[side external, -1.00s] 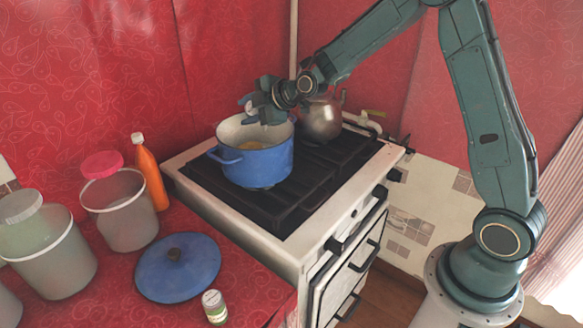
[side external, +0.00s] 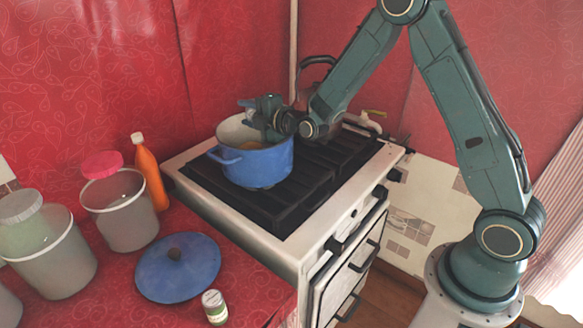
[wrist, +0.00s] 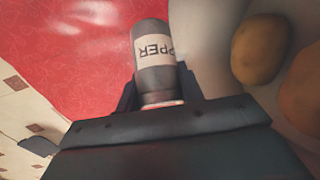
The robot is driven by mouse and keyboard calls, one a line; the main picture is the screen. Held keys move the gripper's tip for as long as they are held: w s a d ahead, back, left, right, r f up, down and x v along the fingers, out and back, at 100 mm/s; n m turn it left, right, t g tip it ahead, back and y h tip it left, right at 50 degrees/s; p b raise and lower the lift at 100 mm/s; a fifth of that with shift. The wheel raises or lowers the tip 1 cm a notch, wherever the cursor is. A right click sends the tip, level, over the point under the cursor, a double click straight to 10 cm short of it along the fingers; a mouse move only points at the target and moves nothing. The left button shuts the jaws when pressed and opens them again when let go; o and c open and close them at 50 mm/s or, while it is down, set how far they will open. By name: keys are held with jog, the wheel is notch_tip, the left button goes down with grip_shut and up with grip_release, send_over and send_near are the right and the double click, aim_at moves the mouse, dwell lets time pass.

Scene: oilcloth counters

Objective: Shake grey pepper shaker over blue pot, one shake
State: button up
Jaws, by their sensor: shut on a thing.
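The grey pepper shaker (wrist: 153,55) is between my gripper's fingers in the wrist view, its white label partly showing. My gripper (side external: 260,112) is shut on it just above the blue pot (side external: 262,168). In the side view only a small grey end of the shaker (side external: 246,102) shows at the left of the gripper, over the pot's opening; its exact tilt is hard to tell. The pot stands open on the stove. The wrist view shows a tan potato-like piece (wrist: 260,48) and an orange-brown piece at the right, inside the pale pot.
A kettle (side external: 318,75) stands behind my arm at the back of the stove (side external: 300,235). On the red counter at left are an orange bottle (side external: 150,175), grey canisters (side external: 122,215), a blue lid (side external: 178,268) and a small jar (side external: 214,307).

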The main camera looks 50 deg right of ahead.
jog(key=shift+r+n+t, duration=0.25)
jog(key=shift+n+t, duration=0.65)
jog(key=shift+t, duration=0.1)
jog(key=shift+r, duration=0.1)
notch_tip(320, 180, up, 5)
jog(key=shift+r, duration=0.1)
jog(key=shift+m+g, duration=0.5)
jog(key=shift+g, duration=0.1)
jog(key=shift+f, duration=0.35)
jog(key=shift+m+g, duration=0.3)
jog(key=shift+f, duration=2.55)
